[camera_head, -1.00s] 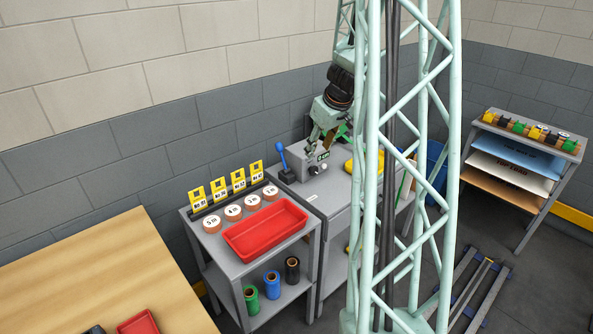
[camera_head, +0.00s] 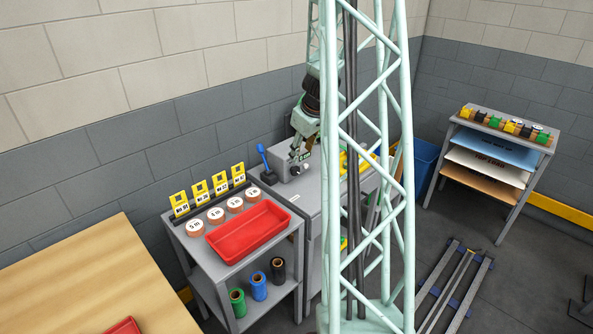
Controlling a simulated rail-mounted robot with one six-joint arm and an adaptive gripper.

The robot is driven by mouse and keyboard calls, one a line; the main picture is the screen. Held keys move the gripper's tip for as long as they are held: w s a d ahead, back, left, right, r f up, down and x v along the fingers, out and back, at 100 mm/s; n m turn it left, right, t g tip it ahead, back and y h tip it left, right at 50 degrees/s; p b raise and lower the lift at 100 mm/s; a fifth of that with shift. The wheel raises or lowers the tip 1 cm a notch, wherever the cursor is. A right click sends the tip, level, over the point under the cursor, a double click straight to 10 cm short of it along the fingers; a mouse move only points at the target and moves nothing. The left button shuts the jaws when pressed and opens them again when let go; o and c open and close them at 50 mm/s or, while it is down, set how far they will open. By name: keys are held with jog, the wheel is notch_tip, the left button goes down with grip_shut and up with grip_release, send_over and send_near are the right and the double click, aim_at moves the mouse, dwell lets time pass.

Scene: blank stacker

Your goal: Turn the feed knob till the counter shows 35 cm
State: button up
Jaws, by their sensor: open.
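The grey machine box (camera_head: 284,166) with the feed controls stands on a grey bench against the wall. Its counter (camera_head: 304,154) is a small dark display with green characters, too small to read. A small pale round knob (camera_head: 306,167) is on the front face, below the counter. My gripper (camera_head: 297,153) points down at the box, beside the counter and above and left of the knob. It is open with nothing seen between the fingers. I cannot tell whether it touches the box.
A blue-handled lever (camera_head: 262,155) rises left of the box. A red tray (camera_head: 214,240) and labelled rolls (camera_head: 216,215) sit on the cart to the left. My lattice column covers part of the bench's right side. A sheet rack (camera_head: 487,168) stands at the right.

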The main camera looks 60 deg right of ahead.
aim_at(296, 170)
jog(key=shift+b+x, duration=1.2)
jog(key=shift+x, duration=5.5)
jog(key=shift+s, duration=0.1)
jog(key=c, duration=0.8)
